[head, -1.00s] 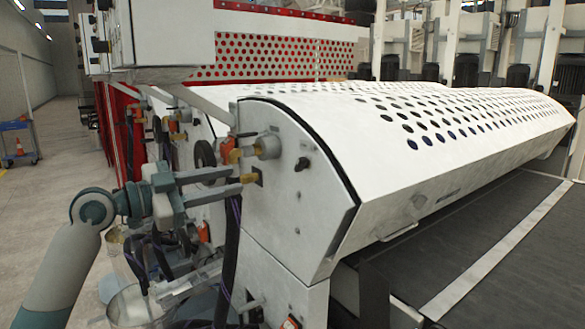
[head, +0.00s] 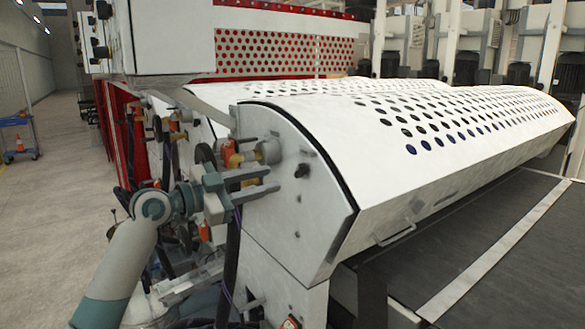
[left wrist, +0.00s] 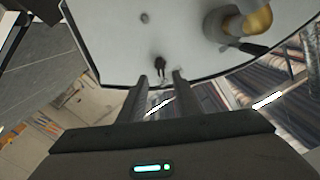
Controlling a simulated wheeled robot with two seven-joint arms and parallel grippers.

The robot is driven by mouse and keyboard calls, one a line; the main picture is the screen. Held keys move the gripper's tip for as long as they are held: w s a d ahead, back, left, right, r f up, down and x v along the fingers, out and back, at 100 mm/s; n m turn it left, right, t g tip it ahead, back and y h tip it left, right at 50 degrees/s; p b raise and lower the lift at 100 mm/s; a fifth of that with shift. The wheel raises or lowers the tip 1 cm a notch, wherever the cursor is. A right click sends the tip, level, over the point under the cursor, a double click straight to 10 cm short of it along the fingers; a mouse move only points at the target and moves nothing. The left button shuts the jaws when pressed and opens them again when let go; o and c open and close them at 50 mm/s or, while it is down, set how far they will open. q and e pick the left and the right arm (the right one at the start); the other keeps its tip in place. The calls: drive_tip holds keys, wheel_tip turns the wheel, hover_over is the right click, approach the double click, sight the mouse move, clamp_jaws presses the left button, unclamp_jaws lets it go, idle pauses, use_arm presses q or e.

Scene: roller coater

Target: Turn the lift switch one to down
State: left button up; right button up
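A small dark switch (head: 302,168) sits on the white end panel of the roller coater, near its front curved edge. It also shows in the left wrist view as a dark knob (left wrist: 159,64) with a short stem, just ahead of the gap between my fingertips. I cannot read any label, so which lift switch it is cannot be told. My left gripper (head: 274,179) points right along the panel, its two fingers parallel and apart. In the left wrist view the gripper (left wrist: 160,80) is open and empty, its fingertips just short of the knob. My right gripper is not in view.
A brass and orange valve fitting (head: 235,154) with a grey cylinder stands out from the panel close to my left gripper. Hoses and cables (head: 232,260) hang below. The perforated white cover (head: 390,170) and dark conveyor (head: 490,250) lie to the right.

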sight(296, 172)
use_arm(q)
drive_tip(key=p+x, duration=0.2)
drive_tip(key=x, duration=0.5)
drive_tip(key=shift+r, duration=0.2)
drive_tip(key=shift+w+d+f+p, duration=0.15)
drive_tip(key=shift+w+d+p, duration=0.25)
drive_tip(key=shift+d, duration=0.15)
clamp_jaws()
